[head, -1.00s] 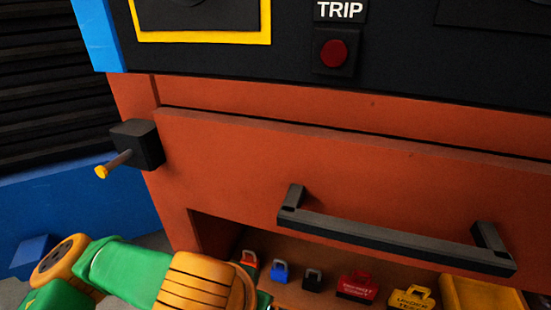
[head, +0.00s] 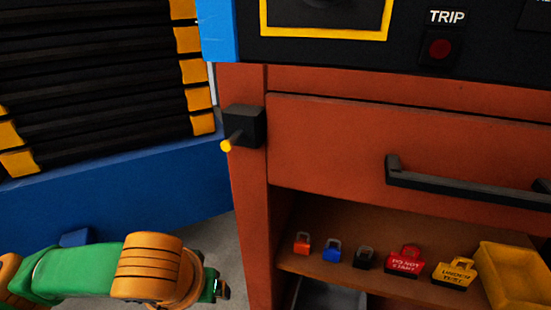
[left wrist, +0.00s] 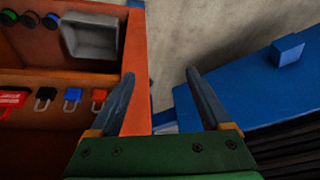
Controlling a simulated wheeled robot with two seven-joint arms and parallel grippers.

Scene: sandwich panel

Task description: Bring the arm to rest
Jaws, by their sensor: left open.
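My left arm, green and orange, comes in from the lower left in the head view. My left gripper (head: 222,289) is at its end, small and partly hidden by the wrist, beside the left edge of the orange cabinet (head: 246,200). In the left wrist view the gripper (left wrist: 160,92) shows two spread fingers with nothing between them. Its left finger overlaps the cabinet's edge in the picture; I cannot tell whether they touch. My right gripper is in neither view.
A cabinet shelf holds a red padlock (head: 302,244), a blue padlock (head: 332,252), a black padlock (head: 365,259), a red tag (head: 405,261), a yellow tag (head: 455,273) and a yellow bin (head: 515,270). A lever (head: 240,132) and drawer handle (head: 460,185) stick out. A blue structure (head: 120,155) stands left.

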